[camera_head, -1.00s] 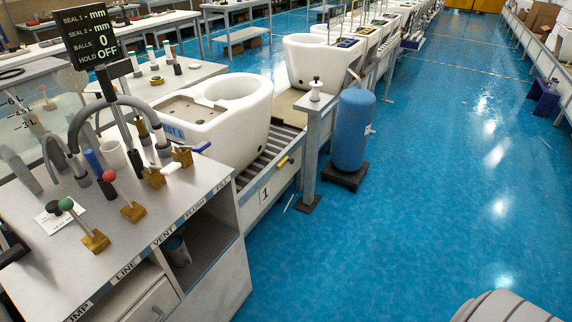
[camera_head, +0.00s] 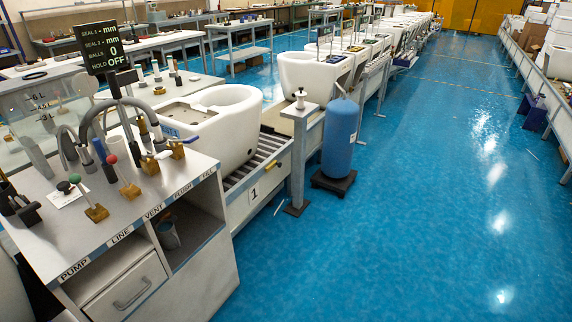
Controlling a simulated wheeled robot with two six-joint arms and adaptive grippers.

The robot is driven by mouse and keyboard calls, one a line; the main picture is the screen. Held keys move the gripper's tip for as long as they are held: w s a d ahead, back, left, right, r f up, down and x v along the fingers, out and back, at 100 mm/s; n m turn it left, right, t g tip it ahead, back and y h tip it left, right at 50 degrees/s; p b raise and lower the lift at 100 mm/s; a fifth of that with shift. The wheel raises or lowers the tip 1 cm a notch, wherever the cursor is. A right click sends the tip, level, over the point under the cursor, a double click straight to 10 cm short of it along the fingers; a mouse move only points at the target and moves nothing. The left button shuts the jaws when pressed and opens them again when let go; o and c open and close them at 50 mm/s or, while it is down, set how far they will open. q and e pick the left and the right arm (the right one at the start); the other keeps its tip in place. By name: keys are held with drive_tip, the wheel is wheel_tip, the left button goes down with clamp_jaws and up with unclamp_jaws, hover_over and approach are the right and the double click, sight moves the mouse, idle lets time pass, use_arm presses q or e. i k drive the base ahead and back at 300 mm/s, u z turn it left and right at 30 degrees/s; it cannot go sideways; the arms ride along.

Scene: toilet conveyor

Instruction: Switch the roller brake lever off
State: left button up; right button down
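A small yellow-handled lever (camera_head: 271,165) sits on the side rail of the roller conveyor (camera_head: 246,176), just above a plate marked 1 (camera_head: 254,194). It looks like the roller brake lever, but no label on it is readable. Its exact angle is too small to tell. A white toilet (camera_head: 225,130) stands on the rollers behind it. Neither of my grippers is in view.
A bench (camera_head: 150,215) with levers marked pump, line, vent, flush and fill stands at the left, under a display (camera_head: 101,48). A post (camera_head: 299,160) and blue tank (camera_head: 339,140) stand beside the conveyor. Blue floor (camera_head: 420,220) is clear at right.

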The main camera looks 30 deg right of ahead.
sight(269, 167)
drive_tip(key=z, duration=0.5)
drive_tip(key=i, duration=0.6)
drive_tip(key=z, duration=1.25)
drive_tip(key=i, duration=2.05)
drive_tip(key=u, duration=1.1)
drive_tip(key=i, duration=0.9)
drive_tip(key=u, duration=0.9)
